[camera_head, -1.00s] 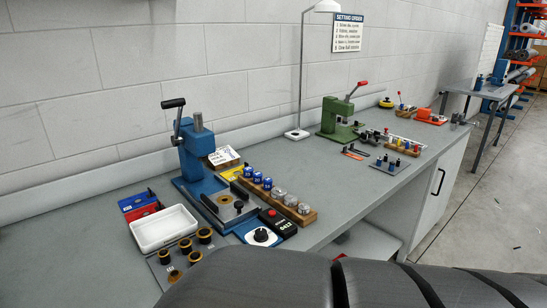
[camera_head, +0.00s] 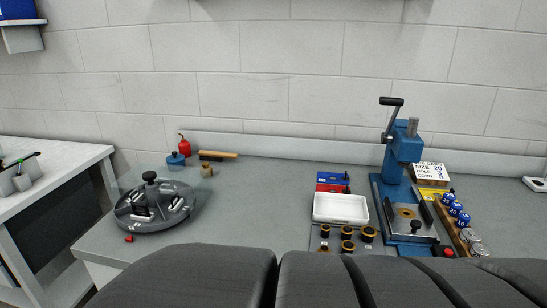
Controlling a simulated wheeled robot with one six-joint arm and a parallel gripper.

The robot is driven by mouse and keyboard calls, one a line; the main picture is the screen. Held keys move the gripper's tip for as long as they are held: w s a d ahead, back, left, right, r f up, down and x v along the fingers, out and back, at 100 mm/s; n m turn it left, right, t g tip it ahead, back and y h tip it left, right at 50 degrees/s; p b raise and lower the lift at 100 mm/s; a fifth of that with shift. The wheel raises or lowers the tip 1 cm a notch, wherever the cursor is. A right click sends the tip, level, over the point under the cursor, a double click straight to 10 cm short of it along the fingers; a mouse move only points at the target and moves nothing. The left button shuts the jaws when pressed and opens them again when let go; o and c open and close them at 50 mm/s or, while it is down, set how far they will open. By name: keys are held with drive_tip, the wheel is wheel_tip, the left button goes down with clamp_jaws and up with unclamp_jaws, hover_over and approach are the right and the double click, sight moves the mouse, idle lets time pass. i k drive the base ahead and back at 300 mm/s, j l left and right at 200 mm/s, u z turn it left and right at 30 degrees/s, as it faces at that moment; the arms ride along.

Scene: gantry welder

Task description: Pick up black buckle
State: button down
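I cannot make out a black buckle for certain in this view. A round dark grey tray (camera_head: 150,207) with a central black knob stands at the left end of the bench. Small dark and light pieces lie in its compartments, too small to identify. A small white tray (camera_head: 341,208) stands near the middle right and looks empty. My gripper is not in view. Large dark grey shapes, seemingly my own arm, fill the bottom of the view and hide the bench's front edge.
A blue lever press (camera_head: 404,180) stands at the right, beside blue and silver cylinders (camera_head: 460,210). Black-and-gold rings (camera_head: 347,232) sit before the white tray. Bench between the round and white trays is clear.

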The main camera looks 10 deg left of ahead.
sight(136, 211)
drive_tip(key=u, duration=1.5)
